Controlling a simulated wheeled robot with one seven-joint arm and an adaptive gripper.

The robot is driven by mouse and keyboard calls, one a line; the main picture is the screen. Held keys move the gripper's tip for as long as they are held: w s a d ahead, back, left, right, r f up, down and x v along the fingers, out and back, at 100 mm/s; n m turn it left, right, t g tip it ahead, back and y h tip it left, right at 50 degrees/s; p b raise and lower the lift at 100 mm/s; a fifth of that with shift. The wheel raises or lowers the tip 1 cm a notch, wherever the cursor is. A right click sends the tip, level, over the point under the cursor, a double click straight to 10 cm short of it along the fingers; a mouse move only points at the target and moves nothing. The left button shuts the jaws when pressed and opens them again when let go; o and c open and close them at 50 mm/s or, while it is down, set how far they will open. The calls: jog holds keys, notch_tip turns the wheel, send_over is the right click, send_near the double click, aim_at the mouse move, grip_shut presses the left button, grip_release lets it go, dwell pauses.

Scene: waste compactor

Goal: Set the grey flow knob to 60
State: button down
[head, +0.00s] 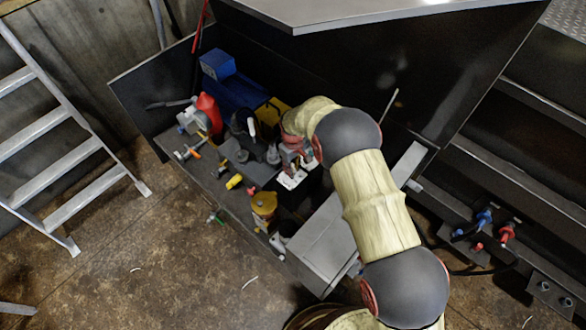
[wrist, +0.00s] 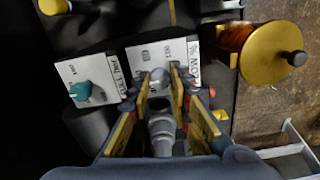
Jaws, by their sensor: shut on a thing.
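The grey flow knob (wrist: 159,76) sits on a white label plate (wrist: 148,53) in the wrist view. My gripper (wrist: 160,88) is shut on it, one finger on each side. The fingers cover part of the knob and its scale, so its setting cannot be read. Lettering that looks like "FLOW %" runs along the plate's right edge, turned over in this view. In the head view my gripper (head: 294,158) is over the white plate (head: 291,180), and the knob is hidden behind it.
A teal knob (wrist: 80,91) on another white plate (wrist: 102,73) is just left. A yellow-brown round reel (wrist: 271,53) stands to the right. In the head view, a red part (head: 208,112), a blue unit (head: 217,64) and several valves crowd the bay. A ladder (head: 62,125) stands left.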

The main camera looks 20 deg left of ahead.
jog(key=c, duration=1.6)
grip_release()
notch_tip(320, 180, up, 12)
jog(key=s+d+f+m, duration=0.1)
jog(key=s+d+f, duration=0.1)
jog(key=s+d, duration=0.15)
jog(key=s+d+r+m+t, duration=0.2)
jog(key=s+d+r+m, duration=0.2)
jog(key=s+d+r, duration=0.3)
jog(key=s+d+r+m+t, duration=0.1)
jog(key=s+d+r+m, duration=0.3)
jog(key=d+r, duration=1.2)
jog(key=s+d+r+m+t, duration=0.2)
jog(key=s+d+r+m, duration=0.2)
jog(key=s+d+r, duration=0.6)
jog(key=shift+d+r+t, duration=0.1)
jog(key=shift+d+r, duration=0.25)
jog(key=shift+d, duration=1.25)
jog(key=shift+d+r+t, duration=0.1)
jog(key=shift+d+r, duration=0.25)
jog(key=shift+d, duration=1.3)
jog(key=shift+d+r+t, duration=0.1)
jog(key=shift+d+r, duration=0.25)
jog(key=shift+d, duration=1.25)
